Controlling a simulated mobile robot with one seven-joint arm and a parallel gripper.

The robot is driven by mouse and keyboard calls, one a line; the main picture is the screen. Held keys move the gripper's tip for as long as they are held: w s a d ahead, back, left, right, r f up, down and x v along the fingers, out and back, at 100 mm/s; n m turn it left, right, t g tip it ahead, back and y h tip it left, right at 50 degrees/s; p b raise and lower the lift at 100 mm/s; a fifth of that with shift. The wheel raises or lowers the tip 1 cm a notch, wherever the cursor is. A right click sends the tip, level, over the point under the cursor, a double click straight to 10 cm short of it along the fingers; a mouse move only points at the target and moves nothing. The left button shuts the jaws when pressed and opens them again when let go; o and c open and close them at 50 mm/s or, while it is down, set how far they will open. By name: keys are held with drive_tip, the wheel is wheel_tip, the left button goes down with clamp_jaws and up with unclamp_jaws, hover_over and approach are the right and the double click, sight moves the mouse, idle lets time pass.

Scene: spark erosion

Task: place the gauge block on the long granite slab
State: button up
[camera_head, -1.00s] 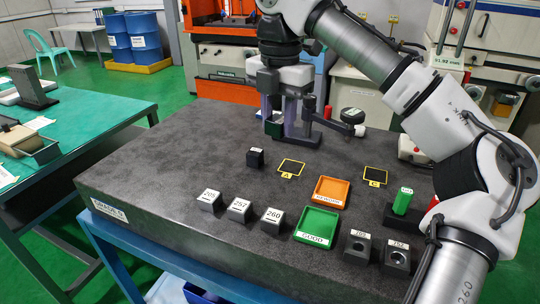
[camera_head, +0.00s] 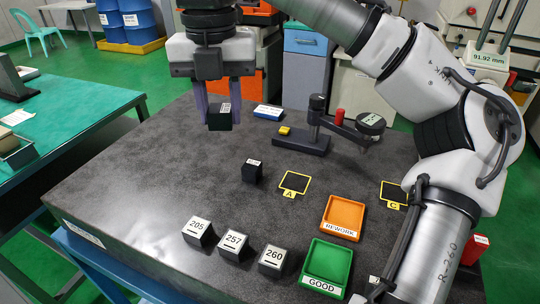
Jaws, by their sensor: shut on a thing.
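My gripper (camera_head: 217,108) points down at the back left of the slab and is shut on a dark block (camera_head: 219,119) with a white label on top. The label is too small to read, so I cannot tell for sure that this is the gauge block. The long granite slab (camera_head: 130,185) is the wide dark speckled top across the middle of the view. The held block is over its rear part, and I cannot tell whether it touches the surface.
An indicator stand (camera_head: 302,140) with a small yellow piece on its base is right of my gripper. A blue-and-white box (camera_head: 268,112) lies behind. Another dark block (camera_head: 252,171), labelled blocks (camera_head: 233,246), an orange tray (camera_head: 342,217) and a green tray (camera_head: 326,266) stand nearer. The slab's left part is clear.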

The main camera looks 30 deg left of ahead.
sight(234, 206)
drive_tip(key=shift+w+a, duration=0.15)
drive_tip(key=shift+w, duration=0.15)
drive_tip(key=shift+w+f, duration=0.1)
drive_tip(key=shift+f, duration=0.15)
wheel_tip(234, 206, down, 19)
drive_tip(key=shift+f+b, duration=0.2)
drive_tip(key=shift+b, duration=0.4)
drive_tip(key=shift+f, duration=0.15)
drive_tip(key=o, duration=1.2)
drive_tip(key=shift+c, duration=0.2)
wheel_tip(234, 206, up, 12)
drive_tip(key=shift+r, duration=0.2)
